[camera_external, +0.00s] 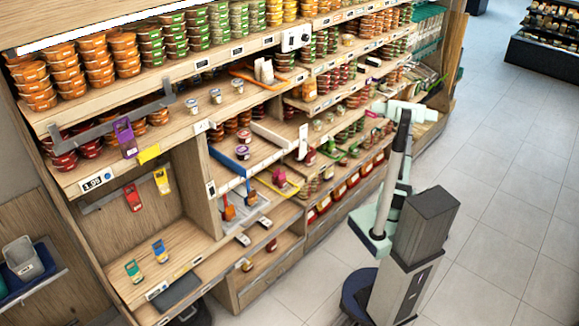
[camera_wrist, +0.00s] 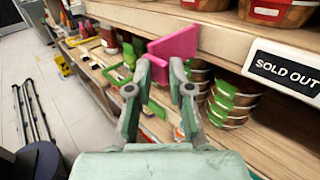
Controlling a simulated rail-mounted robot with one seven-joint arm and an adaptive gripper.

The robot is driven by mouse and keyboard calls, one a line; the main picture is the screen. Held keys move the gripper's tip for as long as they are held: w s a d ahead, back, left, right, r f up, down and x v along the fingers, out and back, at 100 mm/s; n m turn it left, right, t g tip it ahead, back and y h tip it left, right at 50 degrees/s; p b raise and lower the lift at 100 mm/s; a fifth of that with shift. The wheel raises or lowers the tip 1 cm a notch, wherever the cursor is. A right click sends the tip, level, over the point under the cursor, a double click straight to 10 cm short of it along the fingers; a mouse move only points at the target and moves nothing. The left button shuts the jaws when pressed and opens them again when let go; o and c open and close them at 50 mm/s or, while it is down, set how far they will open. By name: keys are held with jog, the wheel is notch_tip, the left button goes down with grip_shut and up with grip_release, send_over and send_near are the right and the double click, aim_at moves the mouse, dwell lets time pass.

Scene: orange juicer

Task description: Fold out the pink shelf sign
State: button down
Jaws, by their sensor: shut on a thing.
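The pink shelf sign (camera_wrist: 177,43) is a flat pink plate at the shelf front, in the upper middle of the wrist view. A smaller pink part of it shows between my fingers. My gripper (camera_wrist: 162,66) is shut on the sign, with the fingers on either side of its lower part. In the external view the sign is a small pink patch (camera_external: 373,114) beside my gripper (camera_external: 379,108), at the shelving's right part. The fingers hide some of the sign.
A "SOLD OUT" label (camera_wrist: 287,69) is on the shelf edge to the right. Stacked green-labelled tubs (camera_wrist: 232,100) stand below it. A green frame-like sign (camera_wrist: 118,70) juts out at left. Open floor (camera_wrist: 70,104) lies left of the shelves.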

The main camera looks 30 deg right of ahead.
jog(key=shift+w+a+r, duration=0.1)
jog(key=shift+w+r, duration=0.25)
jog(key=shift+w, duration=0.45)
jog(key=c, duration=1.5)
grip_release()
jog(key=shift+o, duration=1.2)
jog(key=shift+w, duration=0.15)
jog(key=shift+w+a+f, duration=0.1)
jog(key=shift+a+f, duration=0.05)
jog(key=shift+a, duration=0.05)
notch_tip(320, 180, up, 10)
jog(key=shift+s, duration=0.4)
